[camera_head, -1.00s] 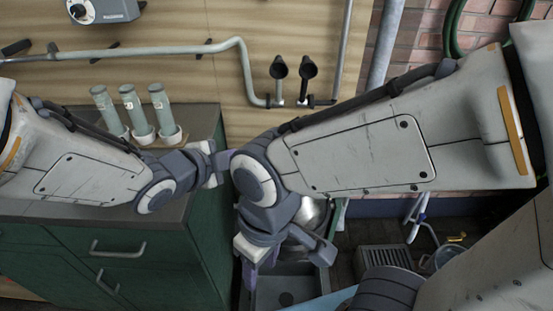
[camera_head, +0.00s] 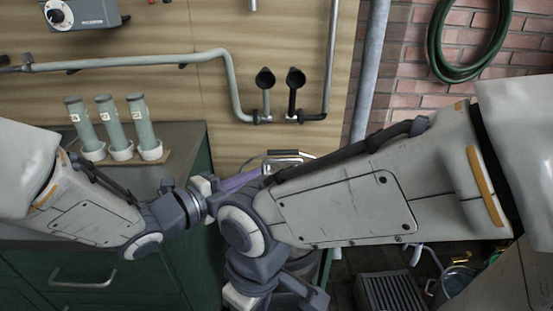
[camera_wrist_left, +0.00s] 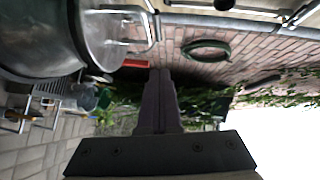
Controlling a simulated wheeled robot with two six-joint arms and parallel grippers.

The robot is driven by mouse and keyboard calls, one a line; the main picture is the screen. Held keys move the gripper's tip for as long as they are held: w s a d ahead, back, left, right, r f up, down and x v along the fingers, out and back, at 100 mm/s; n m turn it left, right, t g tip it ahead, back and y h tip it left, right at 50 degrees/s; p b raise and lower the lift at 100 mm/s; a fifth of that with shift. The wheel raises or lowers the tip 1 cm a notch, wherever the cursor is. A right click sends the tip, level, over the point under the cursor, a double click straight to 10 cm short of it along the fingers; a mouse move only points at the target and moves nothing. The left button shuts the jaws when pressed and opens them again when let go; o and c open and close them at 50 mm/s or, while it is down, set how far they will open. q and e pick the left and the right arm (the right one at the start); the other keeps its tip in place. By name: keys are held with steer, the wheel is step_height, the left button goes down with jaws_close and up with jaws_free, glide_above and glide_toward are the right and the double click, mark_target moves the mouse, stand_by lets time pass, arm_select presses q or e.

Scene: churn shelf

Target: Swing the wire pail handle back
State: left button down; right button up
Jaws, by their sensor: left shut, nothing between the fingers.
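A small grey pail (camera_head: 458,281) stands on the floor at the lower right of the head view, partly cut by my arm; its wire handle is too small to read clearly. It seems to show in the left wrist view too (camera_wrist_left: 84,97). My left gripper (camera_head: 258,174) is shut and empty, reaching right behind my right arm, well apart from the pail. Its closed fingers (camera_wrist_left: 160,75) point to a brick wall in the wrist view. My right gripper (camera_head: 262,300) hangs low in the middle, its fingertips out of sight.
A large metal vessel (camera_wrist_left: 40,38) with a bar handle (camera_wrist_left: 152,28) is close at the left of the wrist view. A green cabinet (camera_head: 95,272) carries several tubes. A hose (camera_head: 470,40) hangs on the wall.

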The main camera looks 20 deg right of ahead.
arm_select(q)
glide_toward(288, 153)
steer(key=s+d, duration=0.1)
steer(key=d, duration=0.4)
steer(key=w, duration=0.2)
steer(key=shift+w+a+f, duration=0.1)
steer(key=shift+w+f, duration=0.15)
steer(key=shift+f, duration=0.15)
steer(key=shift+w+f, duration=0.1)
steer(key=shift+w, duration=0.45)
